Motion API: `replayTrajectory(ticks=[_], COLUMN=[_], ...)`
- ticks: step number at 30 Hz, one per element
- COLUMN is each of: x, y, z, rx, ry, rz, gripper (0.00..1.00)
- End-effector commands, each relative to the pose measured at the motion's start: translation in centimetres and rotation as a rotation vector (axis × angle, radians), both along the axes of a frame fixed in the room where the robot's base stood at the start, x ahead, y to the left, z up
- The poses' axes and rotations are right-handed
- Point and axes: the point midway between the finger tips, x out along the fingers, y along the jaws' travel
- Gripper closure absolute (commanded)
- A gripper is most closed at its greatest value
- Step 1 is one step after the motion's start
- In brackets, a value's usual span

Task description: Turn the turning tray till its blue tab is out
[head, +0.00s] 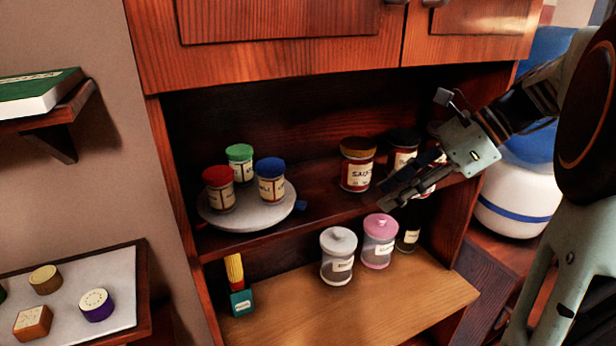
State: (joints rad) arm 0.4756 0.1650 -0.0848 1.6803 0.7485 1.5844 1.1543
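The turning tray (250,219) is a pale round disc on the cupboard's middle shelf, at the left. Its small blue tab (301,205) sticks out at the disc's right edge. Three jars stand on the tray: a red-lidded jar (219,196), a green-lidded jar (240,168) and a blue-lidded jar (271,189). My gripper (391,203) is to the right of the tray, in front of the middle shelf, with its dark fingers pointing left and down. It is clear of the tray and the tab. Its fingers overlap in this view, so their opening does not show clearly.
A brown-lidded jar (357,171) and other dark-lidded jars stand on the middle shelf, partly behind my gripper. Below are a white-lidded jar (338,262), a pink-lidded jar (379,249) and a green box with yellow sticks (240,303). The shelf between tray and jars is clear.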

Motion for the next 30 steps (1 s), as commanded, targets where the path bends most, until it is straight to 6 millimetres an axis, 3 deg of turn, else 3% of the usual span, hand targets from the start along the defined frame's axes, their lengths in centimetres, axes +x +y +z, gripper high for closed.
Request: replayTrajectory(ticks=[8, 20, 30], x=[0.9, 3.0, 3.9], y=[3.3, 11.8, 14.9], z=[0.3, 0.3, -3.1], rx=[0.009, 0.008, 0.007], ry=[0.003, 0.004, 0.005], rz=[-0.002, 0.0, -0.004], gripper=[0.67, 0.67, 0.67])
